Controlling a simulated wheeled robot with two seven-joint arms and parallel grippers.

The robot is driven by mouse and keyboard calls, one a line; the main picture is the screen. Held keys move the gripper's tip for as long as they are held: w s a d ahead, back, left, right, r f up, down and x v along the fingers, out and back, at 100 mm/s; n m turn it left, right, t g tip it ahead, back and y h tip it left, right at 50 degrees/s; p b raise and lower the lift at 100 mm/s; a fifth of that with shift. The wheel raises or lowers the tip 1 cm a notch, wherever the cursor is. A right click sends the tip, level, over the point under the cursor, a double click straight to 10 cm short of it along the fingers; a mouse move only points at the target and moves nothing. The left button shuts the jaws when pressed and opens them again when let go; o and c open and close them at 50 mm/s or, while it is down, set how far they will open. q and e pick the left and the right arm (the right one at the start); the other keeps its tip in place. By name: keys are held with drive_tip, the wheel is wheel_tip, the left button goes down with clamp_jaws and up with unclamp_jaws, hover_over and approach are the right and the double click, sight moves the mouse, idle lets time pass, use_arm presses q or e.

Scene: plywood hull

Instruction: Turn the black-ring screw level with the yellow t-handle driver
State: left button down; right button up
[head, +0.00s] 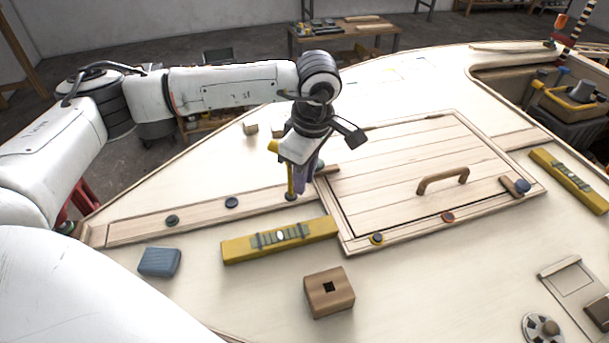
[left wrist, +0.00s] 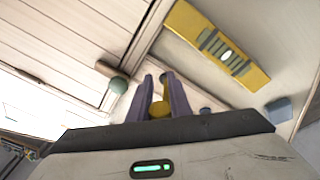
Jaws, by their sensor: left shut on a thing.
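My left gripper (head: 310,180) is shut on the yellow t-handle driver (head: 290,180), which stands roughly upright over the wooden strip. The driver's yellow also shows between the purple fingers in the left wrist view (left wrist: 159,110). Its lower end meets a dark round screw (head: 291,197) on the strip; the screw is partly covered, so I cannot tell its ring colour or whether the tip is seated. Other screws on the strip have a dark blue ring (head: 232,202) and a green ring (head: 172,220). My right gripper is not in view.
A yellow level (head: 235,250) and a wooden block with a square hole (head: 329,291) lie in front of the strip. A blue block (head: 160,262) is at left. The hatch with a handle (head: 442,181) is right of the gripper.

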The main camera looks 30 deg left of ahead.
use_arm(q)
drive_tip(key=m, duration=0.1)
drive_tip(key=s+m+b, duration=0.1)
drive_tip(key=m, duration=0.1)
drive_tip(key=shift+f+m, duration=0.1)
drive_tip(key=shift+m, duration=0.2)
drive_tip(key=shift+t, duration=0.3)
drive_tip(key=shift+r, duration=0.55)
